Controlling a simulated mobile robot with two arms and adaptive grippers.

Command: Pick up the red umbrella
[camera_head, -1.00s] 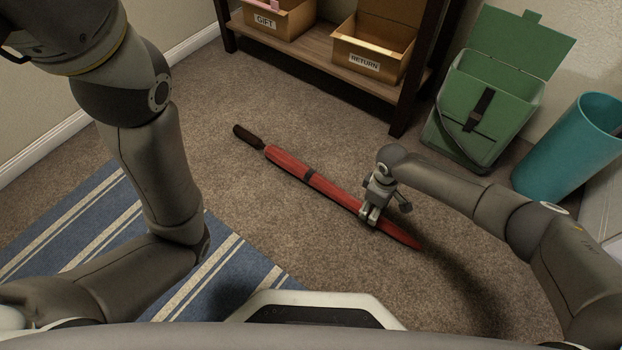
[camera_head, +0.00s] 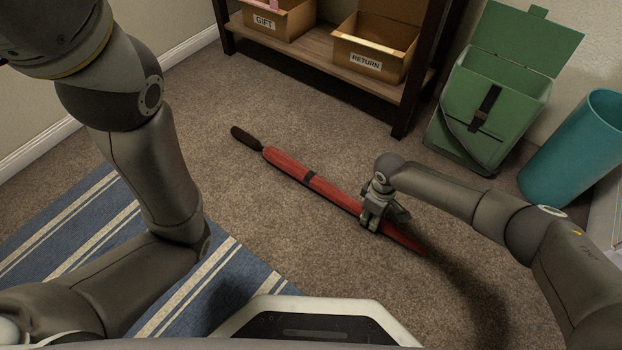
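The red umbrella (camera_head: 333,191) lies folded on the carpet, slanting from its dark handle (camera_head: 246,138) at upper left to its red tip at lower right. A dark band circles its middle. My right gripper (camera_head: 385,218) is down at the umbrella's lower right part, with a finger on either side of the shaft. The gripper hides that stretch of the shaft, and I cannot tell whether the fingers press on it. My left arm is at the left of the view, and its gripper is out of view.
A dark shelf (camera_head: 310,62) with a GIFT box (camera_head: 277,22) and a RETURN box (camera_head: 366,62) stands behind. A green bin (camera_head: 515,115) and a teal cylinder (camera_head: 570,150) stand at right. A blue striped rug (camera_head: 72,232) lies at lower left. Carpet around the umbrella is clear.

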